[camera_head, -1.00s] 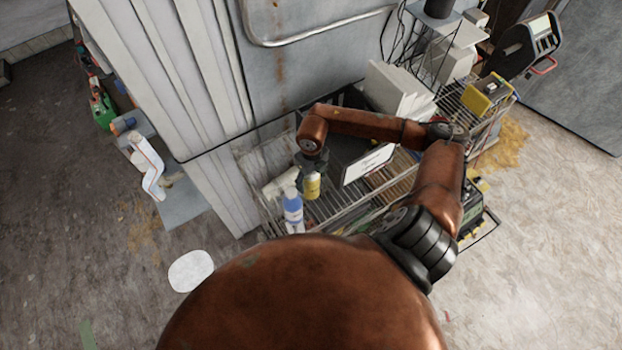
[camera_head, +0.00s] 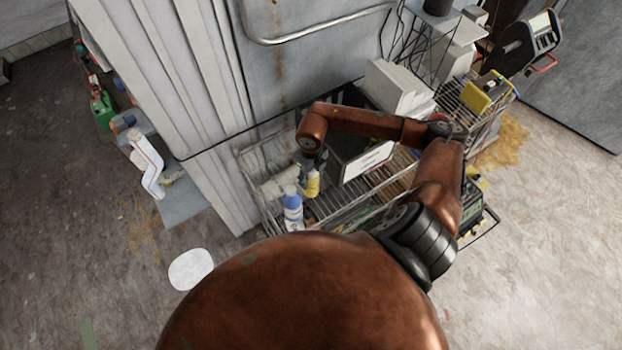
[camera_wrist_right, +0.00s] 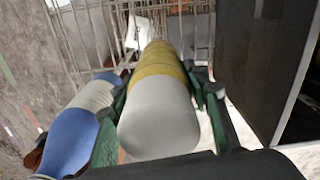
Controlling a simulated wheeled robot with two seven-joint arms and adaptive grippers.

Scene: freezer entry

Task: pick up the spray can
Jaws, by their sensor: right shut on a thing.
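The spray can (camera_head: 313,184), yellow with a pale cap end, stands upright in the wire cart below my right gripper (camera_head: 312,165). In the right wrist view the can (camera_wrist_right: 158,110) lies between the two green-and-dark fingers of the right gripper (camera_wrist_right: 160,98), which is shut on it. Its lower end is near the wire mesh; I cannot tell if it touches the shelf. My left gripper is not in view.
A blue-and-white bottle (camera_head: 292,208) stands close to the left of the can; it also shows in the wrist view (camera_wrist_right: 72,140). A dark panel with a white label (camera_head: 368,162) is to the right. The wire cart (camera_head: 345,212) has raised rails.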

